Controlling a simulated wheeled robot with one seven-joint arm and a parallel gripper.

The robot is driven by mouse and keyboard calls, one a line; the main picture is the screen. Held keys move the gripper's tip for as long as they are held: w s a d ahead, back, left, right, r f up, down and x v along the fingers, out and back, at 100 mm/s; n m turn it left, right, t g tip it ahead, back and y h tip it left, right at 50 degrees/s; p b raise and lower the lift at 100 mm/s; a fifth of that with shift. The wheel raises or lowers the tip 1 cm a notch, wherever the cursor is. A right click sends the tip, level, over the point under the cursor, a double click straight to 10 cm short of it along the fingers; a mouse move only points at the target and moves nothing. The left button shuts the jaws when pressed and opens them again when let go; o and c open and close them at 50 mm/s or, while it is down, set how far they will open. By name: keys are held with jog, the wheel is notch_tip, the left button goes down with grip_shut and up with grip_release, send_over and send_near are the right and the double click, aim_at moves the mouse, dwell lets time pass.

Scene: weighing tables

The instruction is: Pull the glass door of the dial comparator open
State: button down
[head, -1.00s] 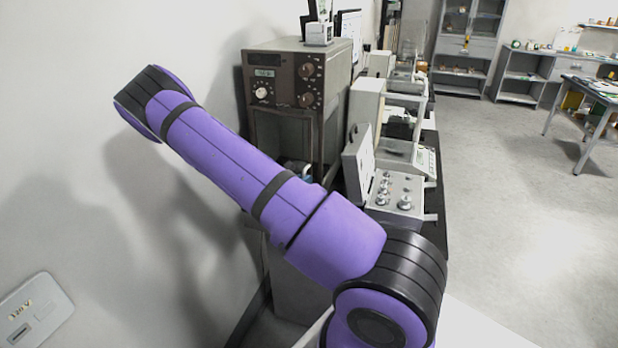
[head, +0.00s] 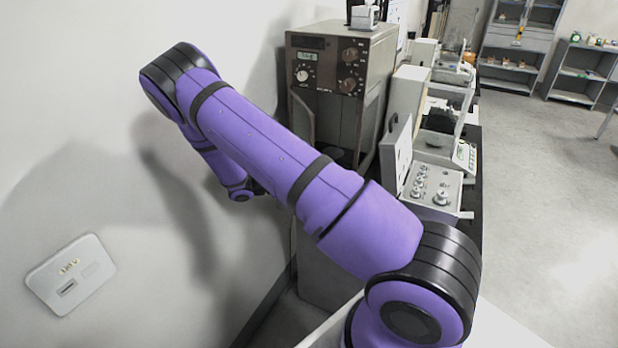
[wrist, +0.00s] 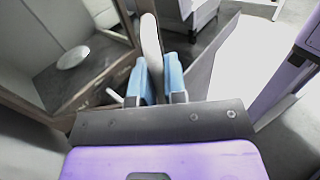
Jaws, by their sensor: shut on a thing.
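The dial comparator (head: 338,72) is a brown-grey cabinet with a small display and several knobs, standing by the wall in the head view. Its glass door (head: 302,118) stands swung out at the left of the opening, seen nearly edge-on. The wrist view looks into the chamber, where a pale round pan (wrist: 72,57) shows. My gripper (wrist: 154,80) has blue pads closed on a pale upright bar (wrist: 151,45), which looks like the door's handle or edge. In the head view my arm hides most of the gripper and the lower door.
A grey box with an open lid and several metal weights (head: 432,188) stands right of the comparator. More instruments line the bench behind it. The wall (head: 80,130) is close on the left, with a white socket plate (head: 70,272). The floor at right is clear.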

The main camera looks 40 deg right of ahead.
jog(key=shift+w+a, duration=0.2)
jog(key=shift+a, duration=0.1)
jog(key=c, duration=1.2)
grip_release()
